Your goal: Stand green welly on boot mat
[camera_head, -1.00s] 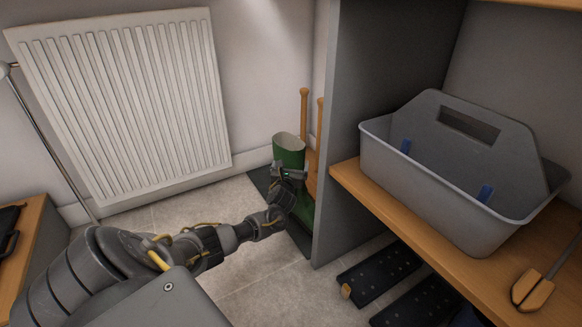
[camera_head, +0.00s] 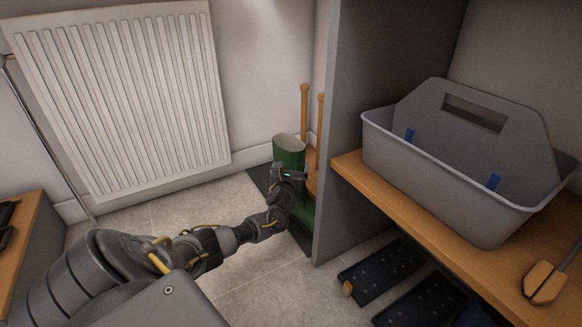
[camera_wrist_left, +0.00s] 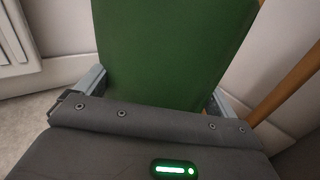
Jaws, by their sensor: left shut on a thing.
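The green welly (camera_head: 289,152) stands upright over the dark boot mat (camera_head: 260,180), in the corner between the wall and the grey bench side. Its foot points toward the camera. My left gripper (camera_head: 288,172) is shut on the welly's shaft. In the left wrist view the green shaft (camera_wrist_left: 172,45) fills the space between the two fingers (camera_wrist_left: 155,98). The arm hides part of the boot, and I cannot tell whether the sole touches the mat. My right gripper is not in view.
A wooden boot jack or rack with upright posts (camera_head: 304,110) stands close behind the welly. The grey bench side (camera_head: 345,190) is just right of it. A grey caddy (camera_head: 450,185) sits on the wooden shelf. A white radiator (camera_head: 125,100) hangs at left. Tiled floor is clear in front.

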